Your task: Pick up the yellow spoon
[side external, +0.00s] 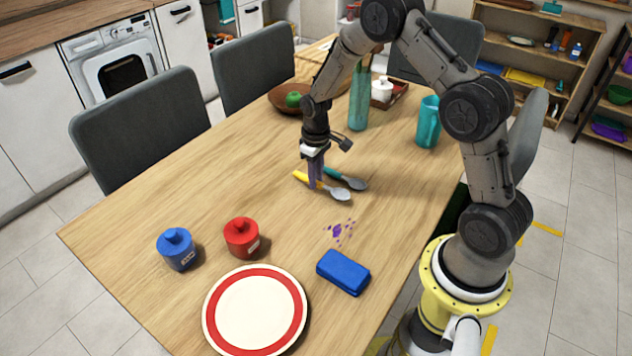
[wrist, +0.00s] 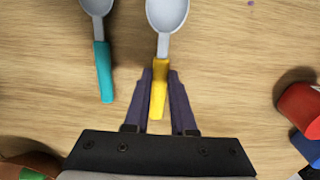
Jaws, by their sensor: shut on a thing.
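The yellow spoon (side external: 326,187) has a yellow handle and a grey bowl. It lies at table height in the middle of the table in the side view. In the wrist view the yellow spoon (wrist: 160,85) has its handle between the two fingers, bowl pointing away. My gripper (side external: 315,184) points down and is shut on the yellow handle. In the wrist view the fingertips of my gripper (wrist: 160,75) sit on either side of the handle near the bowl. I cannot tell whether the spoon is clear of the table.
A teal-handled spoon (side external: 345,179) lies close beside it, also seen in the wrist view (wrist: 102,60). A red pot (side external: 241,238), blue pot (side external: 176,249), red-rimmed plate (side external: 255,310), blue sponge-like block (side external: 343,272) and purple spill (side external: 338,231) are nearer. A teal bottle (side external: 359,97) stands behind.

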